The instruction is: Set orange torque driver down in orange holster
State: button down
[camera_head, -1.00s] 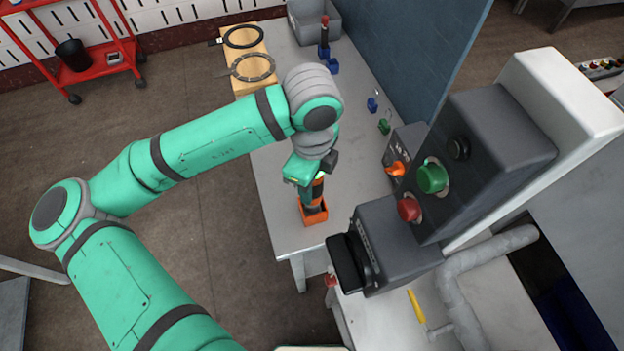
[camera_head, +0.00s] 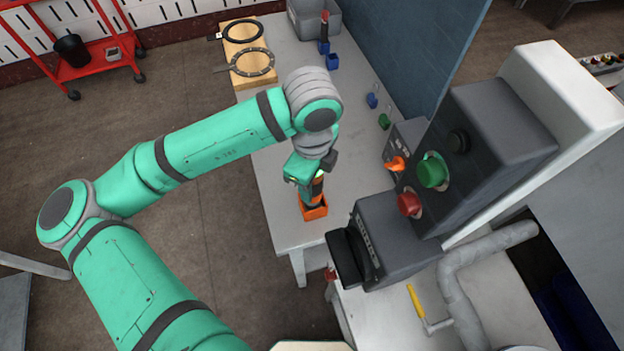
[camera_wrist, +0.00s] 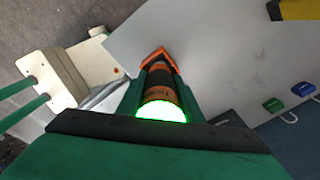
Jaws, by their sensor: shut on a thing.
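The orange torque driver (camera_head: 317,187) is upright in the head view, an orange and black cylinder partly hidden by my gripper (camera_head: 305,182). My gripper is shut on the driver's upper part. The orange holster (camera_head: 314,211) stands on the grey table near its front corner, and the driver's lower end is at or inside its opening; how deep I cannot tell. In the wrist view the driver (camera_wrist: 160,88) shows between my fingers with a bright green-lit end, and the holster (camera_wrist: 158,57) shows as an orange rim around its far end.
The grey table (camera_head: 275,190) is bare to the left of and behind the holster. A control box with red and green buttons (camera_head: 432,172) stands close on the right. A blue wall (camera_head: 420,50) borders the table. Blue holders (camera_head: 332,62) and a wooden block (camera_head: 252,80) with rings are at the back.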

jog(key=shift+f, duration=1.4)
jog(key=c, duration=1.2)
grip_release()
notch_tip(320, 180, up, 11)
jog(key=shift+f, duration=0.1)
